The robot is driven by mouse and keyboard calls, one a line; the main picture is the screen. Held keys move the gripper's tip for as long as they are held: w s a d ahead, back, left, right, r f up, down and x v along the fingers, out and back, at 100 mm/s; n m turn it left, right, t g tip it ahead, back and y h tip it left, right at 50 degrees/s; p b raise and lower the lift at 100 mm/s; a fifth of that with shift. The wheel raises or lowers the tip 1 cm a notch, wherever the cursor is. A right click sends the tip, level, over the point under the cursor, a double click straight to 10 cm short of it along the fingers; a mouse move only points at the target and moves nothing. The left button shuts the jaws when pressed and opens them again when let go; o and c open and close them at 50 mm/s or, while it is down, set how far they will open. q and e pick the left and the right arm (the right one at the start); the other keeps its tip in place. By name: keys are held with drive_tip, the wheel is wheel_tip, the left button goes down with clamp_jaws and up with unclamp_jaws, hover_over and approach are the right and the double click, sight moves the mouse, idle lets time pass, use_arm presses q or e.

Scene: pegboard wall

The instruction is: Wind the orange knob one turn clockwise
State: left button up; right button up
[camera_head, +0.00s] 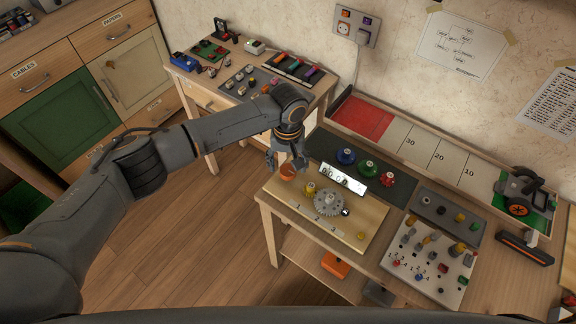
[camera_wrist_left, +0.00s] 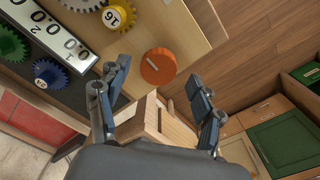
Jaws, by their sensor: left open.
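The orange knob (camera_head: 288,171) sits at the left corner of the wooden gear board (camera_head: 268,187). In the left wrist view the knob (camera_wrist_left: 158,66) is round, with a small pale mark on its top, and lies ahead of and between the two fingers. My left gripper (camera_head: 287,163) is open right at the knob, and its fingers partly hide it in the head view. In the left wrist view the fingers of my left gripper (camera_wrist_left: 159,85) are spread wide, with visible gaps to the knob. My right gripper is not in view.
A yellow gear (camera_head: 309,189), a large grey gear (camera_head: 328,202) and a white counter display (camera_head: 343,178) stand close to the knob. Blue, green and red gears (camera_head: 368,167) are behind. A pegboard panel (camera_head: 429,262) lies to the right. Open floor (camera_head: 215,240) is to the left.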

use_arm(q)
drive_tip(key=shift+f, duration=1)
drive_tip(key=c, duration=1.1)
drive_tip(key=shift+c, duration=0.2)
drive_tip(key=shift+r+m, duration=0.1)
drive_tip(key=shift+m, duration=0.2)
